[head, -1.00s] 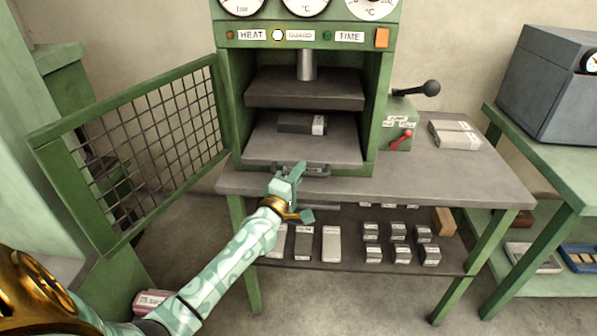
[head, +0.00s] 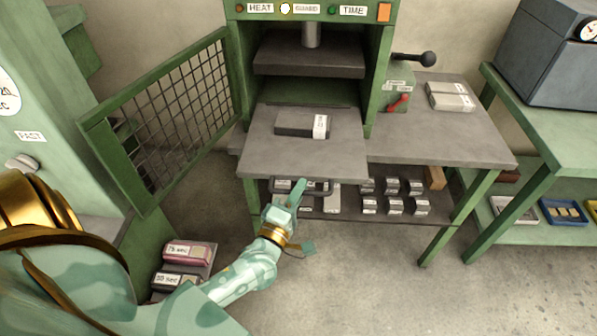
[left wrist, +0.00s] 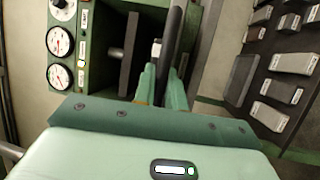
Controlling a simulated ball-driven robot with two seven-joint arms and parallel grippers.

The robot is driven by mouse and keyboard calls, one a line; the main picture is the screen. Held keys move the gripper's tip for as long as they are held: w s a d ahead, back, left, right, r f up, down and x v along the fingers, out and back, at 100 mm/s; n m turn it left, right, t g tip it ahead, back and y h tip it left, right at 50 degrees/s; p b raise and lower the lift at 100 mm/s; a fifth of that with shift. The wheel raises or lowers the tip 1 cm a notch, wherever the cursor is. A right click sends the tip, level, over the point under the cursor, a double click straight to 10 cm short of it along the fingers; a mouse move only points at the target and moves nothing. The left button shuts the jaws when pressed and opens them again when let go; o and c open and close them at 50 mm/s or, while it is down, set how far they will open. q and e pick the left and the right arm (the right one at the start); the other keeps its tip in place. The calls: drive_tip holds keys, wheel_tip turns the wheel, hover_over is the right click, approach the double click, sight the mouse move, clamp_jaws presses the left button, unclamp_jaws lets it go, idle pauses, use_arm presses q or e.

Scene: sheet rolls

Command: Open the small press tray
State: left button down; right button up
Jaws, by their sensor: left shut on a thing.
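The small press tray (head: 262,157) is a flat grey plate slid far out of the green press toward me. A dark labelled block (head: 295,128) lies on it. Its dark handle (head: 318,186) is at the tray's front edge. My left gripper (head: 296,190) is shut on that handle. In the left wrist view the fingers (left wrist: 162,82) close around a dark bar, and the gripper hides part of it. My right gripper is not in either view.
The mesh guard door (head: 172,118) stands open on the left. A control box (head: 398,90) with a black-knobbed lever and a red lever stands right of the press. Several blocks (head: 393,197) lie on the shelf below. Floor in front is clear.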

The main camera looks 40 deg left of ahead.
use_arm(q)
drive_tip(key=shift+s+d+f, duration=0.1)
drive_tip(key=shift+s+d, duration=0.25)
drive_tip(key=shift+s, duration=0.15)
drive_tip(key=c, duration=1.5)
unclamp_jaws()
drive_tip(key=shift+o, duration=0.2)
drive_tip(key=v, duration=1.6)
drive_tip(key=shift+s+p, duration=0.2)
drive_tip(key=shift+p, duration=0.2)
